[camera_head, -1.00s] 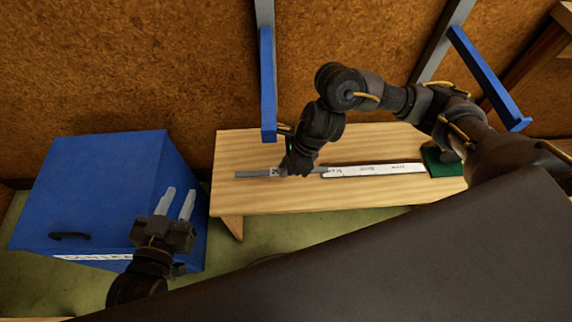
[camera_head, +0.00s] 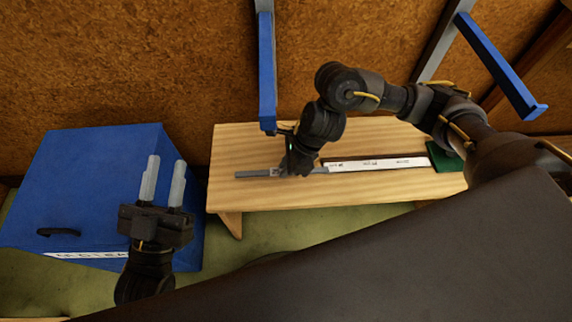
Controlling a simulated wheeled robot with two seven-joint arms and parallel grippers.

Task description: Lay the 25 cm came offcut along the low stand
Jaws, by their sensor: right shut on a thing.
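The came offcut (camera_head: 252,174) is a thin grey strip over the left part of the low stand (camera_head: 330,197), a pale wooden bench. It runs roughly parallel to the bench's long edge. My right gripper (camera_head: 287,172) reaches down from above and is shut on the offcut, hiding part of its middle. I cannot tell whether the strip touches the wood or is just above it. My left gripper (camera_head: 163,184) is open and empty, its two pale fingers pointing up in front of the blue box.
A white labelled strip (camera_head: 375,164) lies on the bench right of the offcut, near a green block (camera_head: 443,157). The blue box (camera_head: 95,185) with a dark handle stands left of the bench. Blue brackets (camera_head: 267,80) (camera_head: 500,66) stick out from the brown wall.

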